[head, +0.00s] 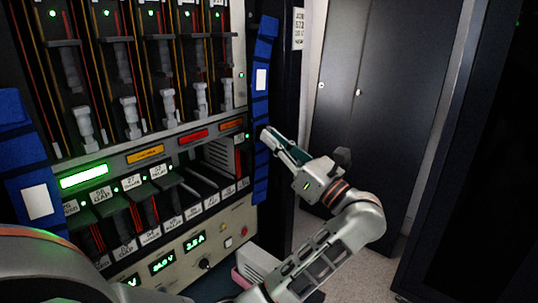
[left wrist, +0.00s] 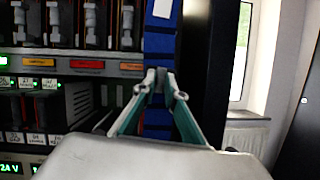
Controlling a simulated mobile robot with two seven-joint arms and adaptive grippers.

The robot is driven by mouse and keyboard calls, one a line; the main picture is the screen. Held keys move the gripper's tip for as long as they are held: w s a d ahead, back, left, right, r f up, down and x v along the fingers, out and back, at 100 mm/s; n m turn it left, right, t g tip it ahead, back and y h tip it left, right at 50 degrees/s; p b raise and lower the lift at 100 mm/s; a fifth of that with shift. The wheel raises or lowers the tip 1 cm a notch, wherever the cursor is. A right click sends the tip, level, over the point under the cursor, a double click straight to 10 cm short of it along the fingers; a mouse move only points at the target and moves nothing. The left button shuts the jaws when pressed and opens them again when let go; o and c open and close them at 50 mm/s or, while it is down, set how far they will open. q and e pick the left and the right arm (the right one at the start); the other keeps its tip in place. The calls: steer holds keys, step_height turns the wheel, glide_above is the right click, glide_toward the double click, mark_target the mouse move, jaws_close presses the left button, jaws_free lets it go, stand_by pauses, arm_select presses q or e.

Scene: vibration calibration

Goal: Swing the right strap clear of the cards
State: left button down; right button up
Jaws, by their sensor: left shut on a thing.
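The right strap (head: 261,105) is a blue woven band with dark bars and a white label. It hangs along the right edge of the card rack, beside the rightmost cards. My left gripper (head: 267,137) reaches it from the right, about mid-height. In the left wrist view, its two green-sided fingers (left wrist: 160,80) come together on the strap (left wrist: 160,50); the fingertips hide the part between them. The cards (head: 166,100) stand in an upper row with grey handles, and more sit in a lower row with white labels. My right gripper is not seen.
A second blue strap (head: 35,190) with a white label hangs at the left of the rack. A panel with green readouts and a knob (head: 205,263) sits below. Dark cabinets (head: 360,80) stand right, with open floor before them.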

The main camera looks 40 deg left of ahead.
mark_target(287, 134)
arm_select(q)
steer(key=w+n+g+b, duration=0.1)
steer(key=w+b, duration=0.1)
steer(key=w+n+g+b, duration=0.1)
steer(key=w+n, duration=0.1)
steer(key=shift+w+d+f+b, duration=0.15)
steer(key=shift+w+f+b, duration=0.1)
steer(key=shift+b, duration=0.15)
steer(key=shift+w+r, duration=0.15)
steer(key=shift+r, duration=0.15)
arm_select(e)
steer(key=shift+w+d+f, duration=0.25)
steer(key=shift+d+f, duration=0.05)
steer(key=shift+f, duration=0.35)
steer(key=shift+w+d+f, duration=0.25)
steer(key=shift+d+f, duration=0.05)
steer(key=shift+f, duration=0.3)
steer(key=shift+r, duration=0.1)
arm_select(q)
steer(key=c, duration=2.1)
jaws_free()
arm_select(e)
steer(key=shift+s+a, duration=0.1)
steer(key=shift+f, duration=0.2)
arm_select(q)
steer(key=shift+v, duration=4)
